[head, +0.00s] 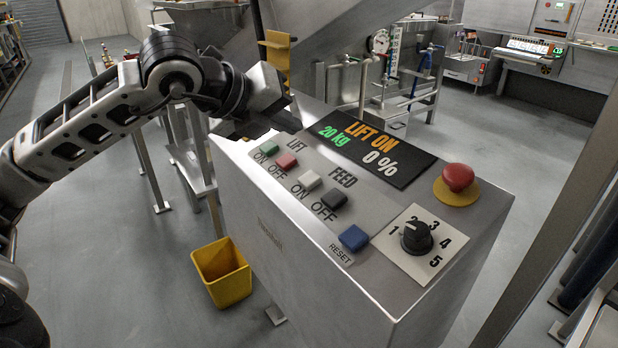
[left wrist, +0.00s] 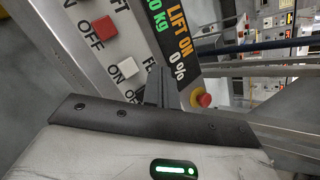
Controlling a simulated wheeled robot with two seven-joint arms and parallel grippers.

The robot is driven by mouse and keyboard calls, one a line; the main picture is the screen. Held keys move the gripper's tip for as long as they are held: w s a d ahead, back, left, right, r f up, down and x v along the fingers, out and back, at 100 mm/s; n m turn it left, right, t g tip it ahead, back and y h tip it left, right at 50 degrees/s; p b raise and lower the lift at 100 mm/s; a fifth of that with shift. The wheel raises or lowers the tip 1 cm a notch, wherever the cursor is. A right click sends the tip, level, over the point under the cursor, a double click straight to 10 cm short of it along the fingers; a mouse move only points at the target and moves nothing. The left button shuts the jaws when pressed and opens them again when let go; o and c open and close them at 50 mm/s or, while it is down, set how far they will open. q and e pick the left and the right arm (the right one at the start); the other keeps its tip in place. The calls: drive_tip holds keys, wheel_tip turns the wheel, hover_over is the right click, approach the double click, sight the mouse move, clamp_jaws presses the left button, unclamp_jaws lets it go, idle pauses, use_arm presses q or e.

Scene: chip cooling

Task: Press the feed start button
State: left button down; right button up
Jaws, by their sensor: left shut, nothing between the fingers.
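The control panel (head: 360,258) is a grey metal box with a sloped top. The FEED ON button (head: 310,180) is white and sits between the red LIFT OFF button (head: 286,161) and the black FEED OFF button (head: 334,199). The white button also shows in the left wrist view (left wrist: 126,68), just beyond my gripper. My left gripper (head: 283,121) is shut and empty, at the panel's far left edge near the LIFT label, apart from the white button. Its dark fingers show in the left wrist view (left wrist: 154,87). My right gripper is not in view.
The panel also has a green LIFT ON button (head: 267,149), a blue reset button (head: 353,238), a black dial (head: 417,236), a red emergency stop (head: 458,177) and a display (head: 371,148) reading LIFT ON, 20 kg, 0 %. A yellow bin (head: 222,273) stands on the floor.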

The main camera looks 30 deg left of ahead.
use_arm(q)
drive_tip(key=b, duration=0.2)
hover_over(310, 180)
drive_tip(key=s+a, duration=0.1)
drive_tip(key=s, duration=0.1)
wheel_tip(310, 180, down, 6)
drive_tip(key=shift+a+r, duration=0.1)
drive_tip(key=shift+a, duration=0.05)
drive_tip(key=shift+w+f+b, duration=0.2)
drive_tip(key=shift+f+b, duration=0.6)
drive_tip(key=shift+b, duration=0.05)
drive_tip(key=shift+w+f, duration=0.1)
drive_tip(key=shift+f, duration=0.2)
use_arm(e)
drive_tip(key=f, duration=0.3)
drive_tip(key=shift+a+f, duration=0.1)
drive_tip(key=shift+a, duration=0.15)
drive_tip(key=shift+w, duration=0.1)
use_arm(q)
drive_tip(key=shift+f+b, duration=0.1)
drive_tip(key=shift+b, duration=0.2)
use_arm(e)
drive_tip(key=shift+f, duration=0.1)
use_arm(q)
drive_tip(key=shift+w+f+b, duration=0.15)
drive_tip(key=shift+f+b, duration=0.15)
drive_tip(key=shift+b, duration=0.1)
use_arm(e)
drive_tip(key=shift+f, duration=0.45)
